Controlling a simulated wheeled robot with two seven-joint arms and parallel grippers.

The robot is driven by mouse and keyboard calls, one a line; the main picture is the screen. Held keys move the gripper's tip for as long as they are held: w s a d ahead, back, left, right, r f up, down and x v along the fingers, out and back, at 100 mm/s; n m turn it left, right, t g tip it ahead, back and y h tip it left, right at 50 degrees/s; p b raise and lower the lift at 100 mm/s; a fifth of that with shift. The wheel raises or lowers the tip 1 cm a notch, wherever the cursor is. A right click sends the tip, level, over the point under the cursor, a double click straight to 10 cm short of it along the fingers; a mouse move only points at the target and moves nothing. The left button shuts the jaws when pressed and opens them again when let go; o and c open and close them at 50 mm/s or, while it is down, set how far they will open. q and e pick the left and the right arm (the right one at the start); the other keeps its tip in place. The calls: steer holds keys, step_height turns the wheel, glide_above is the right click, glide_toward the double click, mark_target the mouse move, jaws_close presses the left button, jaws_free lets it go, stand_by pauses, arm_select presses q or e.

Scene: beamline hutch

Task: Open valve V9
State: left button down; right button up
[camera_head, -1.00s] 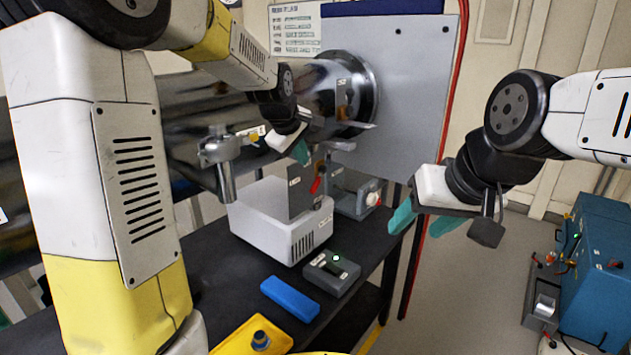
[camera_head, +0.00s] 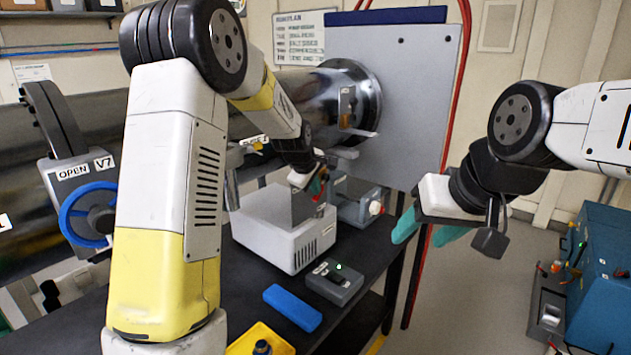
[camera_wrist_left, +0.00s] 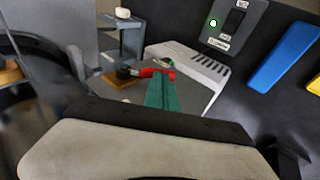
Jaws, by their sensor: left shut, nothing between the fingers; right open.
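A small red lever handle (camera_head: 319,198) sits on a grey upright plate (camera_head: 304,207) by the white box in the head view; it also shows in the left wrist view (camera_wrist_left: 155,72). I cannot read a V9 label on it. My left gripper (camera_head: 316,186) is shut and empty, its teal fingertips (camera_wrist_left: 161,92) right at the lever; I cannot tell whether they touch. A blue handwheel (camera_head: 88,214) at the left has labels OPEN and V7. My right gripper (camera_head: 428,233) is open and empty, well right of the bench.
The white box (camera_head: 285,235) stands on the black bench, with a grey switch box (camera_head: 333,283), a blue block (camera_head: 292,307) and a yellow tray (camera_head: 270,340) in front. A steel cylinder and large grey panel (camera_head: 420,100) rise behind. A blue cabinet (camera_head: 600,270) stands at right.

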mark_target(318, 198)
arm_select(q)
steer(key=shift+w+f, duration=0.2)
steer(key=shift+f, duration=0.1)
steer(key=shift+d+f, duration=0.1)
steer(key=shift+f, duration=0.2)
steer(key=f, duration=0.2)
steer(key=shift+w+d+f, duration=0.25)
steer(key=shift+w+f, duration=0.05)
steer(key=shift+f, duration=0.1)
steer(key=shift+d+x, duration=0.2)
steer(key=shift+x, duration=0.65)
steer(key=shift+d+x, duration=0.2)
steer(key=shift+x, duration=0.7)
steer(key=shift+r, duration=0.15)
